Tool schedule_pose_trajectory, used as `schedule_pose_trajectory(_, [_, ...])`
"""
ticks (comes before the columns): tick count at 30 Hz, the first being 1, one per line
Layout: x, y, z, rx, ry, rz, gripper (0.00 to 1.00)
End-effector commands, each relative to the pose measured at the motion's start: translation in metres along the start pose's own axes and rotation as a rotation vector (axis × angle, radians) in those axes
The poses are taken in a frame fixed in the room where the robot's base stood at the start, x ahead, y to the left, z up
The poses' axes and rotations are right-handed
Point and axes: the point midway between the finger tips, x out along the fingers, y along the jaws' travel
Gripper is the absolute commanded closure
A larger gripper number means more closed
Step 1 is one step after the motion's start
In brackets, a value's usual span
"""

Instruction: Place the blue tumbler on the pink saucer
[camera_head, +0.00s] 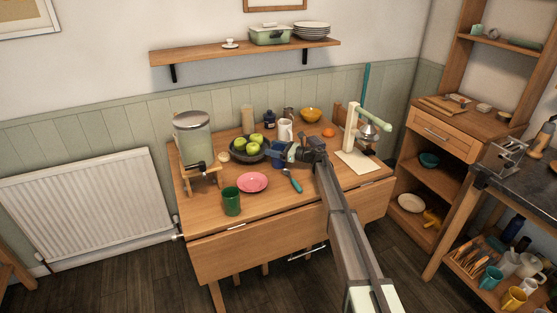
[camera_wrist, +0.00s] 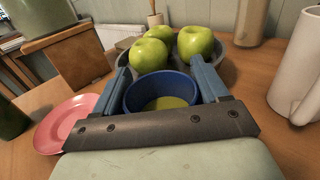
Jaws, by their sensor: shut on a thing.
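The blue tumbler (camera_head: 277,156) is between the fingers of my gripper (camera_head: 284,151), beside the dark bowl of apples in the head view. In the wrist view my gripper (camera_wrist: 164,82) is shut on the blue tumbler (camera_wrist: 160,91), one finger on each side, and I look into its open top. Whether its base touches the table is hard to tell. The pink saucer (camera_head: 252,183) lies flat and empty on the table, to the left of and nearer than the tumbler. It also shows at the left of the wrist view (camera_wrist: 60,128).
The bowl (camera_head: 264,153) with green apples (camera_head: 241,143) stands close to the tumbler. A green cup (camera_head: 231,201) is left of the saucer. A drink dispenser (camera_head: 193,142), a white mug (camera_head: 285,130) and a teal-handled utensil (camera_head: 296,184) are also on the table (camera_head: 275,210).

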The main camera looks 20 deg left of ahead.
Motion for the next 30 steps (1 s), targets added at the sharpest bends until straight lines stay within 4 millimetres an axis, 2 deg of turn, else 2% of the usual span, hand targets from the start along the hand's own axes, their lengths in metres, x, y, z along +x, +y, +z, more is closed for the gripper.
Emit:
schedule_pose_trajectory(2, [0.000, 0.000, 0.000, 0.000, 0.000, 0.000, 0.59])
schedule_pose_trajectory(12, [0.000, 0.000, 0.000, 0.000, -0.001, 0.000, 0.92])
schedule_pose_trajectory(23, [0.000, 0.000, 0.003, 0.000, -0.001, 0.000, 0.92])
schedule_pose_trajectory(30, [0.000, 0.000, 0.014, 0.000, -0.001, 0.000, 0.92])
